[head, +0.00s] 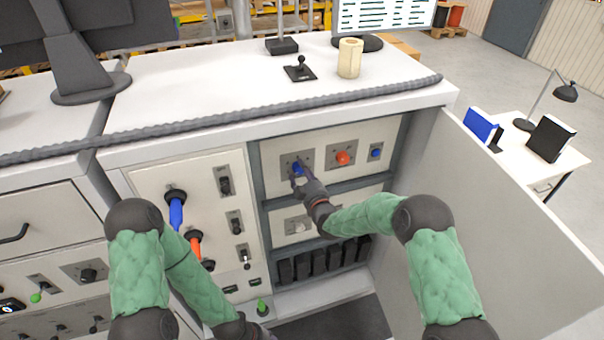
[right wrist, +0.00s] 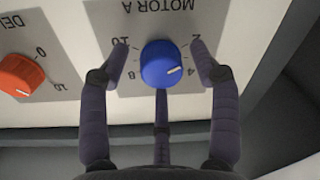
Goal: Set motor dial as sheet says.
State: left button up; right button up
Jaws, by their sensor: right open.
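The blue motor dial (head: 297,168) sits on a grey plate on the cabinet front. In the right wrist view the dial (right wrist: 161,64) shows upside-down under the words MOTOR A, and its white mark points close to the 4. My right gripper (right wrist: 160,50) is open, with fingers on both sides of the dial and a third finger below it. Gaps show between the side fingers and the dial. My left gripper (head: 243,329) is low at the bottom edge, its fingers not clear. No sheet is readable; a screen (head: 385,15) shows small lines of text.
An orange-red dial (head: 342,158) and a small blue knob (head: 375,152) are right of the motor dial. Large blue (head: 176,213) and orange (head: 195,244) handles are on the left panel. A beige cylinder (head: 349,58) stands on top. An open grey side panel (head: 500,215) bounds the right.

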jog(key=c, duration=1.1)
jog(key=shift+f+m+b, duration=0.15)
jog(key=shift+m+b, duration=0.15)
jog(key=shift+b, duration=0.15)
jog(key=shift+c, duration=0.2)
